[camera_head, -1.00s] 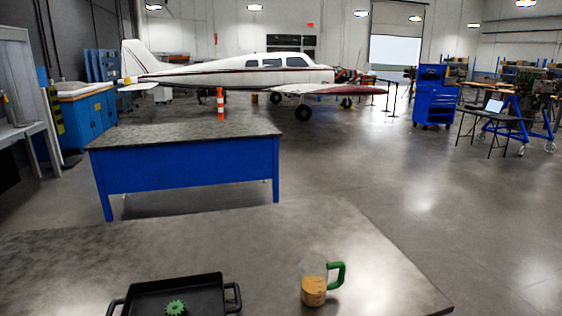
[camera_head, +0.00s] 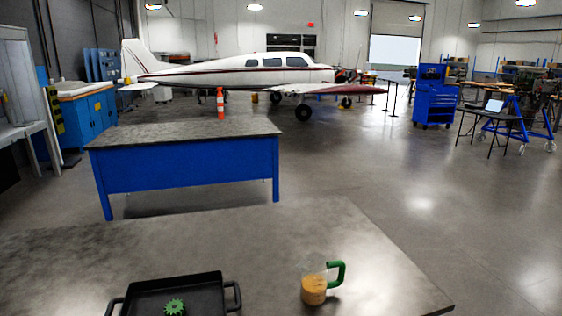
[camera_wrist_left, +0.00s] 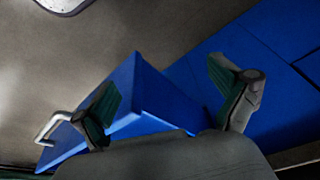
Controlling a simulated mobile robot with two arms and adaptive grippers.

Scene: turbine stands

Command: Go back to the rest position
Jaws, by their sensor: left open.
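My left gripper (camera_wrist_left: 168,105) shows in the left wrist view with its two green-padded fingers spread apart and nothing between them. Behind it are a blue box-like shape (camera_wrist_left: 150,95) with a metal handle and a larger blue panel (camera_wrist_left: 255,50). Neither gripper shows in the head view. In the head view a black tray (camera_head: 140,291) with two side handles sits on the near grey table (camera_head: 250,240). A green gear (camera_head: 174,306) lies in the tray. A clear mug (camera_head: 314,288) with a green handle and tan contents stands upright to the right of the tray.
A blue table (camera_head: 190,165) with a grey top stands beyond the near table. A white airplane (camera_head: 230,75) and an orange cone (camera_head: 220,103) are farther back. A blue tool cabinet (camera_head: 434,103) stands at the right. The floor at the right (camera_head: 430,200) is open.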

